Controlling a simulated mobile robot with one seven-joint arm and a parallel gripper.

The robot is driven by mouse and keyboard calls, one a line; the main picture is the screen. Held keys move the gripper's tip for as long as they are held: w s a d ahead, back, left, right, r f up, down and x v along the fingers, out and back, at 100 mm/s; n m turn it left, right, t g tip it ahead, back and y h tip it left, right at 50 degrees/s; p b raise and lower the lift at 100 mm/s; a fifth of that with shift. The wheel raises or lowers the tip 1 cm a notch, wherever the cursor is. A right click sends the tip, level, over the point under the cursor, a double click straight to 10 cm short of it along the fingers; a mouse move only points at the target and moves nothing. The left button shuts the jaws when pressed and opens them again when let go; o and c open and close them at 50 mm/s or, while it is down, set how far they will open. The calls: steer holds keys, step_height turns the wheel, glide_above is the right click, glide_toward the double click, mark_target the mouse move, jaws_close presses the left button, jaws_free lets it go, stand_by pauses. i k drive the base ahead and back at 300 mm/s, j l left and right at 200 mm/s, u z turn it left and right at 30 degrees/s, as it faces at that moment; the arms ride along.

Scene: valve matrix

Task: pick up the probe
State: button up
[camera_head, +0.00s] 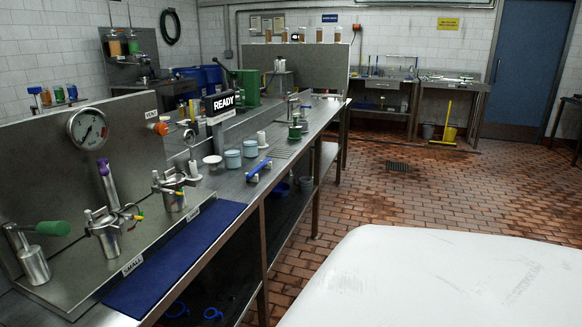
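I cannot tell for sure which thing is the probe. A slim steel rod with a purple top (108,186) stands tilted against the steel back panel, below a round gauge (88,129). A blue bar-shaped thing (258,171) lies near the front edge of the steel counter. Steel cylinders with fittings stand on the left part of the counter: one with a green handle (34,264), one in the middle (108,238) by a "SMALL" label, and one further right (173,197). My gripper is not in view.
A blue mat (175,262) lies along the counter's front edge. A large white surface fills the lower right. The brick-red tiled floor (420,195) beyond is mostly clear.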

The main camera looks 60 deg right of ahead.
mark_target(257, 169)
steer(key=z, duration=1.3)
steer(key=i+z, duration=0.2)
steer(key=i, duration=0.15)
steer(key=i+j+z, duration=0.2)
steer(key=i, duration=0.15)
